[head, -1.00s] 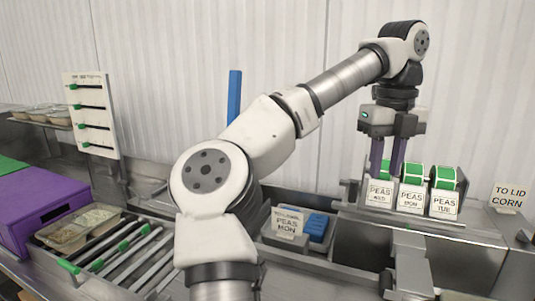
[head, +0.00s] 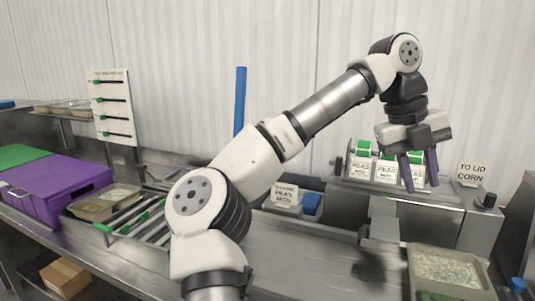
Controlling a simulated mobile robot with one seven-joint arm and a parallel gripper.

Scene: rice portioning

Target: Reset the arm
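My gripper (head: 421,187) hangs at the right of the head view, its two purple fingers pointing down with a gap between them. I see nothing held in that gap. It is in front of the row of white PEAS labels (head: 387,171) with green tops, and it partly covers the right-hand one. My arm reaches from the lower middle up to the right, bent at the wrist. Whether the fingers touch anything is hard to tell, but they appear clear of the counter.
A tray of grain (head: 446,267) lies at the lower right. A bin labelled PEAS MON (head: 284,197) stands at the middle, with a blue block (head: 311,204) beside it. A purple box (head: 60,190) and a food tray (head: 97,205) are at left. The counter's front middle is clear.

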